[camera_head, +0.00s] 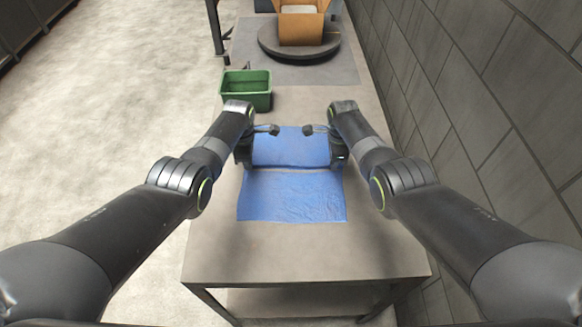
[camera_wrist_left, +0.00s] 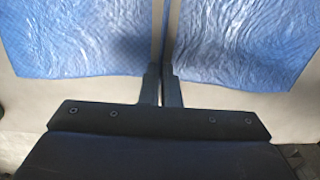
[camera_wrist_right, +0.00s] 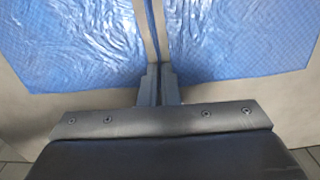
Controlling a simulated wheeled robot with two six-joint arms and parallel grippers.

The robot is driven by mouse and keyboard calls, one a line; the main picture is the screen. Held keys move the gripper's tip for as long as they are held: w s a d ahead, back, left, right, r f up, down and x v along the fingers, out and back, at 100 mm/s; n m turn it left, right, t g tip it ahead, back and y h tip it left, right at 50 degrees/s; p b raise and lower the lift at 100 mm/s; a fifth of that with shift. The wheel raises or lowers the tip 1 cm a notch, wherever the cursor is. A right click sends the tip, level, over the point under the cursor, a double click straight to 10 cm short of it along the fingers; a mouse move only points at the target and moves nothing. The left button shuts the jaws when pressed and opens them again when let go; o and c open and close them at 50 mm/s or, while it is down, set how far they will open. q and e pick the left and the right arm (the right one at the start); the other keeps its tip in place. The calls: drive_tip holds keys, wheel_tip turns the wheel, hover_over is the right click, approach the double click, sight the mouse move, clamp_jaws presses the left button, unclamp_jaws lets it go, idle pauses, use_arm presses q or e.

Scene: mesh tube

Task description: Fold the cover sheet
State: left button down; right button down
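The cover sheet (camera_head: 292,196) is blue, thin and wrinkled, and lies on the table with a narrow raised ridge running across its middle. In the head view my left gripper (camera_head: 248,164) is at the ridge's left end and my right gripper (camera_head: 337,163) at its right end. In the left wrist view the fingers (camera_wrist_left: 161,84) are close together on the end of the ridge, with sheet (camera_wrist_left: 75,40) on both sides. The right wrist view shows the same at its fingers (camera_wrist_right: 158,85), with sheet (camera_wrist_right: 240,35) on both sides. The fingertips' contact is partly hidden.
A green bin (camera_head: 247,89) stands beyond my left gripper, at the table's left edge. Farther back, an open cardboard box (camera_head: 301,27) sits on a dark round turntable (camera_head: 299,45). A tiled wall (camera_head: 480,90) runs along the right. The table's front (camera_head: 300,255) is bare.

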use_arm(q)
drive_tip(key=shift+r, duration=0.1)
use_arm(e)
drive_tip(key=shift+r, duration=0.15)
idle(0.3)
